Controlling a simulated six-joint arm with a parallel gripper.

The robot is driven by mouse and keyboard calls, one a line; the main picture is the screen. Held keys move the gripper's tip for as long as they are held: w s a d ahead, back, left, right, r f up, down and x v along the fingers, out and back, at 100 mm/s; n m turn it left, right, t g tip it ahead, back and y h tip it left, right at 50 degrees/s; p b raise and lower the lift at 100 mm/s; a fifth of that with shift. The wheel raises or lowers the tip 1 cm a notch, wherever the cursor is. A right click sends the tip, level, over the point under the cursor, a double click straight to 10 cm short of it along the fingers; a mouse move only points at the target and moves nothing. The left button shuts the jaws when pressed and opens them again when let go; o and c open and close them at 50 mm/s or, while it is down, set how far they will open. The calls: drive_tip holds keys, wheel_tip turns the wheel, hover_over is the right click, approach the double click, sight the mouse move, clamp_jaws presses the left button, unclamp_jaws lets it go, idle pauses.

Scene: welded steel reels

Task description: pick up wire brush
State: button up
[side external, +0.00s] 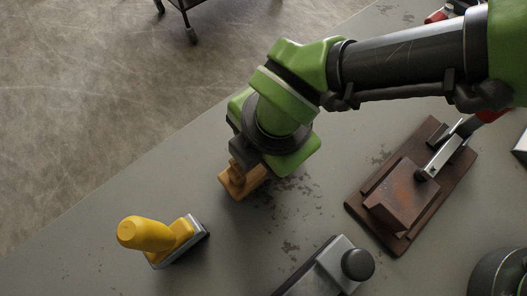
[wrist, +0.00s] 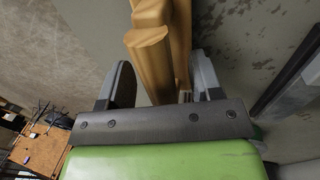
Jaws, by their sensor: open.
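The wire brush (side external: 240,183) has a light brown wooden body and lies on the grey table directly below my gripper (side external: 238,166). My arm hides part of it in the side external view. In the wrist view, the wooden brush (wrist: 150,50) reaches down from the top edge between the two fingers of my gripper (wrist: 163,82). The jaws are open, with one finger on each side of the wood. A gap shows at the left finger; whether the right finger touches the wood I cannot tell. The bristles are mostly hidden.
A yellow-handled tool (side external: 164,240) stands at the lower left. A dark metal block with a round black knob (side external: 357,264) is at the bottom. A rusty brown fixture (side external: 405,200) with a clamp lever lies to the right. The table edge runs diagonally at left; bare floor lies beyond.

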clamp_jaws()
wheel_tip(320, 180, up, 10)
idle(0.6)
